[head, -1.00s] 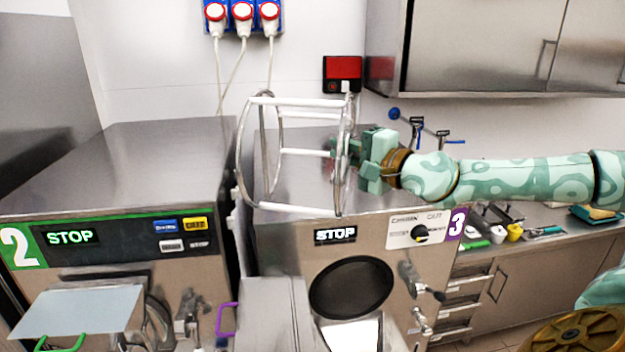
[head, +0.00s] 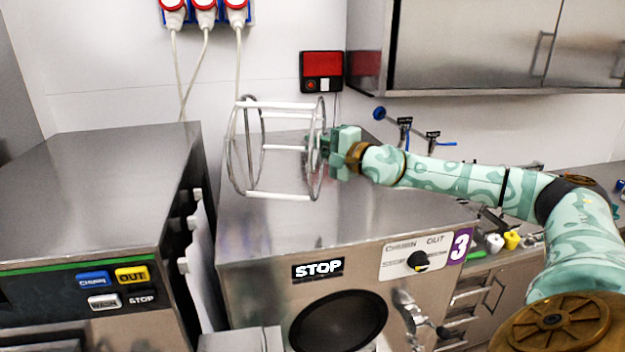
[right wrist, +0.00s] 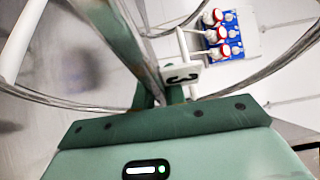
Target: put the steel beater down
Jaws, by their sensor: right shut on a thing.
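The steel beater (head: 250,153) is a cage of two steel rings joined by white bars. It shows over the top of the steel machine numbered 3 (head: 300,225) in the head view. My right gripper (head: 318,150) is shut on the right-hand end of the beater. In the right wrist view the gripper (right wrist: 168,95) has beater parts (right wrist: 180,72) between and around its fingers. I cannot tell whether the beater touches the machine's top. My left gripper is not in view.
Another steel machine (head: 90,190) stands at the left, with a narrow gap between. Wall cabinets (head: 470,45) hang at the upper right. A counter (head: 590,205) with small items is behind my right arm. The machine top in front of the beater is clear.

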